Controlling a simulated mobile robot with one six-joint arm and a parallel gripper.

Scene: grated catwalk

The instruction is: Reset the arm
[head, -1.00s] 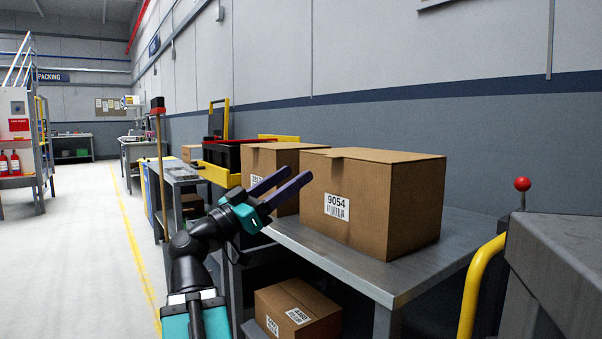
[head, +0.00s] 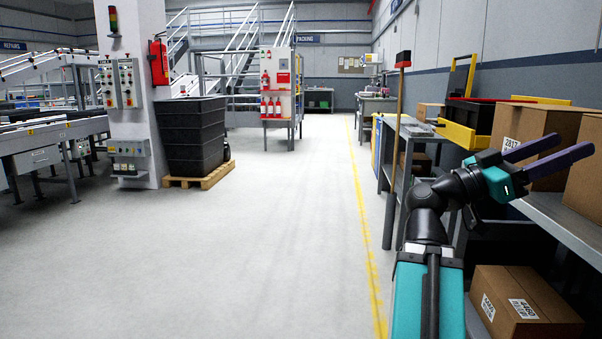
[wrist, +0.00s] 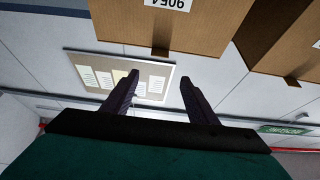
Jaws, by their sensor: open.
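My gripper (head: 572,145) is at the right of the head view, at the end of my black and teal arm. Its two dark purple fingers are apart, with nothing between them. They point right, in front of cardboard boxes on a grey workbench (head: 548,212). One box (head: 562,122) shows a label reading 2817; another box (head: 588,185) is cut off by the right edge. In the wrist view, my gripper (wrist: 159,76) shows open and empty, and a box (wrist: 195,25) labelled 9054 appears upside down at the top. Contact between fingers and boxes cannot be told.
A lower box (head: 515,300) sits under the bench. A broom (head: 396,150) and yellow-and-black bins (head: 470,130) stand beyond the arm. A black bin (head: 192,135) on a pallet and a conveyor (head: 50,135) are at left. The floor (head: 230,250) between is clear.

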